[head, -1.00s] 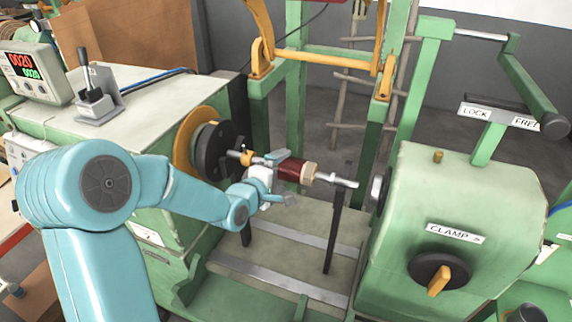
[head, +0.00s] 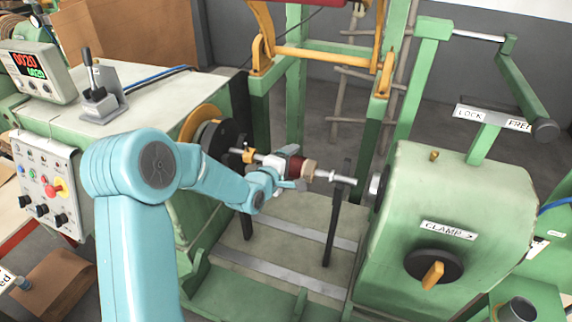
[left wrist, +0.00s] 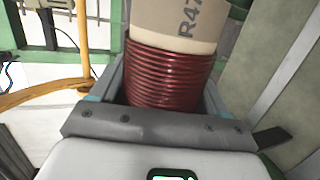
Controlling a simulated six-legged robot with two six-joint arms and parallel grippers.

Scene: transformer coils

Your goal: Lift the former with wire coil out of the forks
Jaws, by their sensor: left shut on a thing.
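The former (head: 309,170) is a tan tube wound with a dark red wire coil (head: 296,163), carried on a metal shaft (head: 335,177). The shaft lies about level between the upright black forks; its right end is at the top of the right fork (head: 334,225). The left fork (head: 247,222) is partly hidden by my arm. My left gripper (head: 284,176) is shut around the coil and covers part of it. In the left wrist view the red coil (left wrist: 170,75) sits between the fingers, with the tan former (left wrist: 165,20) beyond. My right gripper is not in view.
A black faceplate (head: 218,138) on the green machine is left of the shaft. The green clamp housing (head: 460,205) and its spindle (head: 378,186) are to the right. A yellow bar (head: 325,59) crosses behind. There is open room above the shaft.

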